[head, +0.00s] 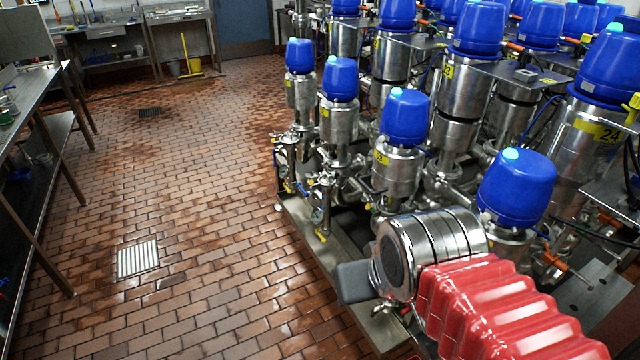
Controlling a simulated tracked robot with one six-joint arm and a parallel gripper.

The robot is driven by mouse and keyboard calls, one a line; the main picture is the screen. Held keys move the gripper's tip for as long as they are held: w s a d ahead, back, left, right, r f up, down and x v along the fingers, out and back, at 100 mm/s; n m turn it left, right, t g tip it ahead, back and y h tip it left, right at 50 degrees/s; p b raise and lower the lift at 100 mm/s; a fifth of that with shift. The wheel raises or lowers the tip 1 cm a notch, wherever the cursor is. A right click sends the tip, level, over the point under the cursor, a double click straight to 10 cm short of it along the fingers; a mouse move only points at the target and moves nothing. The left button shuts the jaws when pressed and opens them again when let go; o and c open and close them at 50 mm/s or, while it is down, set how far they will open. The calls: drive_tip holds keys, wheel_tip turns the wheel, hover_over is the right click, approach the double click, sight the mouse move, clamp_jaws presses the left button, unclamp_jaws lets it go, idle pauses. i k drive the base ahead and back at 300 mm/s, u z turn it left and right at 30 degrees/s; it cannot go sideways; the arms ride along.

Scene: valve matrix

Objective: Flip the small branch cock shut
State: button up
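Small cocks with yellow handles sit low on the front of the valve rows. One yellow-handled cock (322,235) is below a gauge on the second front valve; another (289,187) is on the valve farther back. I cannot tell which of them is the branch cock of the task, nor how their handles are set. My gripper (356,282) shows as a grey block at the end of my silver wrist, low and right of centre. It is to the right of and nearer than these cocks, apart from them in the picture. Its fingertips are largely hidden, so its opening is unclear.
Steel valves with blue caps (404,117) crowd the right side. A steel base edge (320,262) runs along their front. Orange handles (555,262) stick out at right. A steel bench (35,84) stands left. The tiled floor (190,220) between is clear, with a drain grate (137,258).

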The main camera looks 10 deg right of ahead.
sight(305, 193)
drive_tip(key=u, duration=0.5)
drive_tip(key=i, duration=0.85)
drive_tip(key=u, duration=0.4)
drive_tip(key=i, duration=1.05)
drive_tip(key=z, duration=0.5)
